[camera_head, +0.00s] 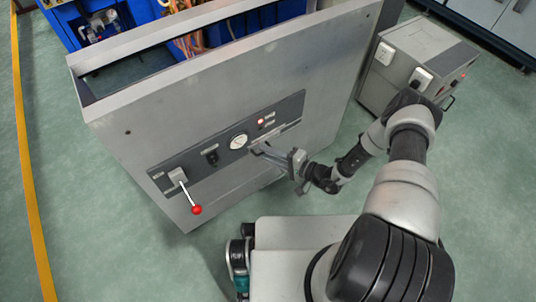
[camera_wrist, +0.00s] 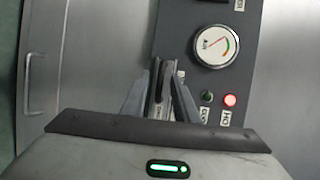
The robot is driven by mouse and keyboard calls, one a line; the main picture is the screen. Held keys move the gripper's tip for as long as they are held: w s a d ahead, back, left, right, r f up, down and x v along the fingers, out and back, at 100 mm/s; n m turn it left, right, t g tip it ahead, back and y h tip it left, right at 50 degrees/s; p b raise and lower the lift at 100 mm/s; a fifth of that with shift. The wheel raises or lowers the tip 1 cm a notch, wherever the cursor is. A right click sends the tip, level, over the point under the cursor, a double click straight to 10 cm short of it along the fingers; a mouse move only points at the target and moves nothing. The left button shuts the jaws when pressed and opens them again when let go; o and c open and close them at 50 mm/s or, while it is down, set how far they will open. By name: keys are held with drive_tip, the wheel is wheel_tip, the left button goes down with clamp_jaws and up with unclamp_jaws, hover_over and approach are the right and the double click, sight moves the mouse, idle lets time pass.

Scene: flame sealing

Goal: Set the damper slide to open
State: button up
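The damper slide is on the dark control panel (camera_head: 225,153) on the grey cabinet's front, by the round gauge. In the wrist view a narrow dark slide piece (camera_wrist: 160,82) stands between the fingers of my gripper (camera_wrist: 161,88). In the head view my gripper (camera_head: 261,149) reaches the panel just right of and below the gauge and hides much of the slide there. The fingers lie close on both sides of the piece; whether they press on it is not clear. The slide's position and its end marks are not readable.
The round white gauge (camera_head: 239,141) sits left of my gripper. A lit red lamp (camera_wrist: 230,99) and a dark green lamp (camera_wrist: 207,97) are on the panel. A red-knobbed lever (camera_head: 196,209) sticks out at the left. A grey box unit (camera_head: 420,60) stands at the right.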

clamp_jaws()
idle(1.5)
